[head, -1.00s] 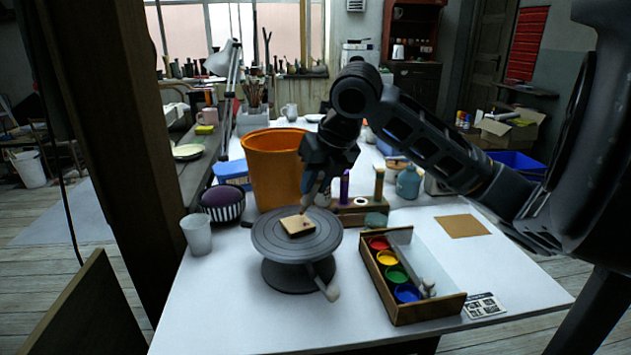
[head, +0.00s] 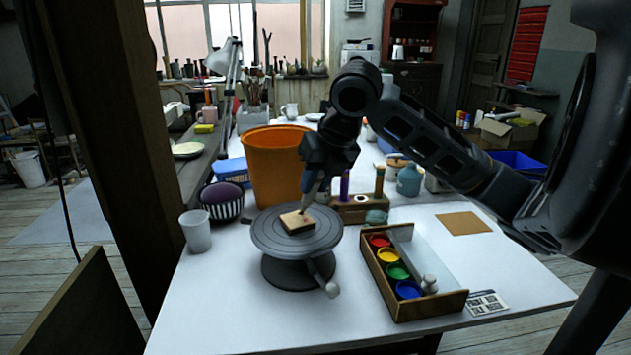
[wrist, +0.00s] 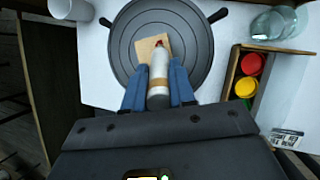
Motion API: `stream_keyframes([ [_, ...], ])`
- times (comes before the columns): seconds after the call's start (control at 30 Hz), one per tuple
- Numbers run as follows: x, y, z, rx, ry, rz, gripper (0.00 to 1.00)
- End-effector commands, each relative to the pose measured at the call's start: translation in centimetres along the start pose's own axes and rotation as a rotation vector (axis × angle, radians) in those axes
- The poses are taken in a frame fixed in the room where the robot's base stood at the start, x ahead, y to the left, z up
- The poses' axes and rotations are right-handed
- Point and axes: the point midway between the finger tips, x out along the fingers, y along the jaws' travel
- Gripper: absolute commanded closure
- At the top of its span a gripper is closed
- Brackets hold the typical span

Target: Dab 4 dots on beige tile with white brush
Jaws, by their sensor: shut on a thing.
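The beige tile (head: 297,222) lies on the dark grey turntable (head: 270,241). My gripper (head: 312,190) is above the tile. In the wrist view my gripper (wrist: 160,88) is shut on the white brush (wrist: 159,66), which has a tan band. The brush hides part of the tile in the wrist view.
A wooden box (head: 430,307) with red, yellow, green and blue paint pots stands right of the turntable. An orange bucket (head: 272,165) and a wooden holder (head: 356,209) stand behind it. A white cup (head: 196,231) is at the left.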

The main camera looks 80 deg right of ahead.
Motion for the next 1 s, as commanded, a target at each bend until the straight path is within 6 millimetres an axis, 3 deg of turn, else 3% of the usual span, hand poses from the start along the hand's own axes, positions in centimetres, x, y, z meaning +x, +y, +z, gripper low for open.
stream_keyframes([
  [0.57, -0.2, 0.0, 0.1, 0.000, 0.000, 0.000, 1.00],
  [1.0, -3.6, 0.6, 1.7, -0.002, -0.001, -0.001, 1.00],
])
